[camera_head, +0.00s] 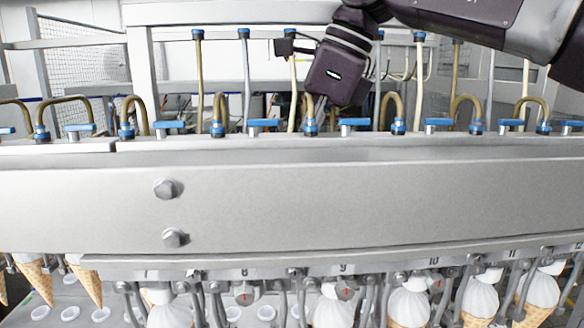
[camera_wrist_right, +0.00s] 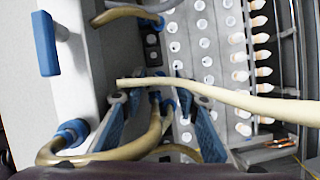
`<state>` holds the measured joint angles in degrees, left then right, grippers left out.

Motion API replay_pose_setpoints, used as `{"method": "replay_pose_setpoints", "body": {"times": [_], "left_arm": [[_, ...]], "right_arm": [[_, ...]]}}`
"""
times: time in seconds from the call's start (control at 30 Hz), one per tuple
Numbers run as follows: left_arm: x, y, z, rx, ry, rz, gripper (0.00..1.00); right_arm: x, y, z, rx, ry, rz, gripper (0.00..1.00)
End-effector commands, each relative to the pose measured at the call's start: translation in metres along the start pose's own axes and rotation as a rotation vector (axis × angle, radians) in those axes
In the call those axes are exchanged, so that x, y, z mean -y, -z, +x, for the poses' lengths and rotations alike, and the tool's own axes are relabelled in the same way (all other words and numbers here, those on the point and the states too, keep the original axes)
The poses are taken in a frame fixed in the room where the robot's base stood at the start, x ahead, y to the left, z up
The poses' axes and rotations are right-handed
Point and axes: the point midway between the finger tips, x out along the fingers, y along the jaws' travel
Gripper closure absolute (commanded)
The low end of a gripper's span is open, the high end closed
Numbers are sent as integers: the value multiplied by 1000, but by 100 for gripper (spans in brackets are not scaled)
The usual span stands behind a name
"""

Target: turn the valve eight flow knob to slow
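The label 8 (camera_head: 244,273) is on the lower rail in the head view. Below it is a round grey knob with a red mark (camera_head: 244,292); its setting is too small to read. Blue handles (camera_head: 265,124) line the top of the machine; I cannot tell which belongs to valve eight. My right gripper (camera_head: 318,108) points down over the top edge, above a blue-collared hose fitting (camera_head: 311,127). In the right wrist view its two blue-padded fingers (camera_wrist_right: 158,98) are spread apart, with hoses between and across them. My left gripper is not in view.
Curved brown hoses (camera_head: 221,104) and upright pale hoses (camera_head: 246,75) crowd the top edge around my right gripper. A broad metal panel (camera_head: 350,205) fills the middle. Wafer cones with white tops (camera_head: 409,303) hang below it. More knobs (camera_head: 344,289) sit by labels 9 and 10.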

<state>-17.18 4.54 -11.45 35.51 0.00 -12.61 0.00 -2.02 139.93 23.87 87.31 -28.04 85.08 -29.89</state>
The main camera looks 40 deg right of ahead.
Motion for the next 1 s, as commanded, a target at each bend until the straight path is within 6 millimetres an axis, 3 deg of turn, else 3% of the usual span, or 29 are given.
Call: {"method": "replay_pose_setpoints", "body": {"times": [0.37,0.8,1.0], "left_arm": [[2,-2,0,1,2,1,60],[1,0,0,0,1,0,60],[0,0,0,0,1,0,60]], "right_arm": [[0,0,-7,-1,-1,1,70],[0,0,-87,-1,0,1,70],[1,0,-110,-2,0,1,70]]}}
